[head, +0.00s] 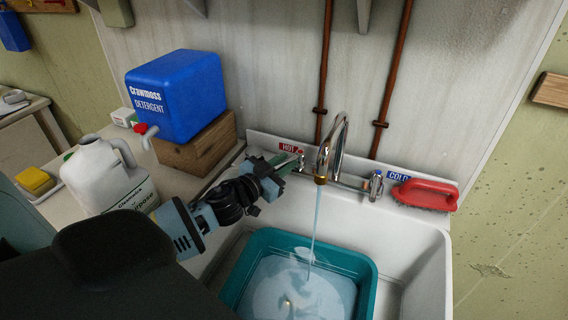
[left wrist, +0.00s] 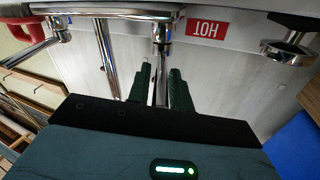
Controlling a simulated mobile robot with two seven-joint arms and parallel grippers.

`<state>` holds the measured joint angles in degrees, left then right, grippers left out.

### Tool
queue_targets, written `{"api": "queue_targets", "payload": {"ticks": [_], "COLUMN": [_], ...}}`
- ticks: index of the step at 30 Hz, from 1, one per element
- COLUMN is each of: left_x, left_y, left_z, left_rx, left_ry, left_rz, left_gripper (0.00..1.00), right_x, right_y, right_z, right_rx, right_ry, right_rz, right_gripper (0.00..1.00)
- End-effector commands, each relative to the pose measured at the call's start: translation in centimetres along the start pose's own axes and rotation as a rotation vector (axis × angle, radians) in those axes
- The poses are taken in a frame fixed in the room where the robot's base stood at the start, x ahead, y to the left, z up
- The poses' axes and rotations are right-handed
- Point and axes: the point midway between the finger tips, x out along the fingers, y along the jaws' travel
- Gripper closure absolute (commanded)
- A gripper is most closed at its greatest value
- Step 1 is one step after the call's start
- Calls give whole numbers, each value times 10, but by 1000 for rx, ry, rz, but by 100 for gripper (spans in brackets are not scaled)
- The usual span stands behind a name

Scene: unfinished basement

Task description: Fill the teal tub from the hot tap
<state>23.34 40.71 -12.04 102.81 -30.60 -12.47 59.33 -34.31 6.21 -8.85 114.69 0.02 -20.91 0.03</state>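The teal tub (head: 366,272) sits in the white sink basin under the chrome spout (head: 334,140). A stream of water (head: 315,225) falls from the spout into the tub, and water (head: 300,288) covers the tub's bottom; the near part is cut off by the frame. My left gripper (head: 283,168) is at the hot tap, below the red HOT label (head: 291,147). In the left wrist view, the dark green fingers (left wrist: 160,92) lie close on both sides of the chrome hot tap lever (left wrist: 161,62) and appear shut on it. My right gripper is not in view.
The cold tap (head: 376,186) and a red brush (head: 426,194) are right of the spout. A blue detergent container (head: 178,95) stands on a wooden block (head: 198,145) at left, with a white jug (head: 100,175) nearer. A yellow sponge (head: 35,181) lies far left.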

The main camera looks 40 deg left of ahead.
Motion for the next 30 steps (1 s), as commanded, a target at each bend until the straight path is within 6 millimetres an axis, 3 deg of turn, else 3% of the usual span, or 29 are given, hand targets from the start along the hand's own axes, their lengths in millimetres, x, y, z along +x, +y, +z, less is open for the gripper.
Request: {"api": "queue_targets", "payload": {"ticks": [3,14,30], "left_x": [0,-4,-67], "left_y": [0,0,1], "left_z": [0,1,1], "left_rx": [-1,-1,-2], "left_ry": [0,-1,-2], "left_rz": [0,-1,0], "left_gripper": [66,66,66], "right_x": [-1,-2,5], "right_y": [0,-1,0], "right_z": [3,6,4], "right_rx": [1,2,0], "right_ry": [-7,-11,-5], "right_rz": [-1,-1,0], "right_gripper": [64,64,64]}}
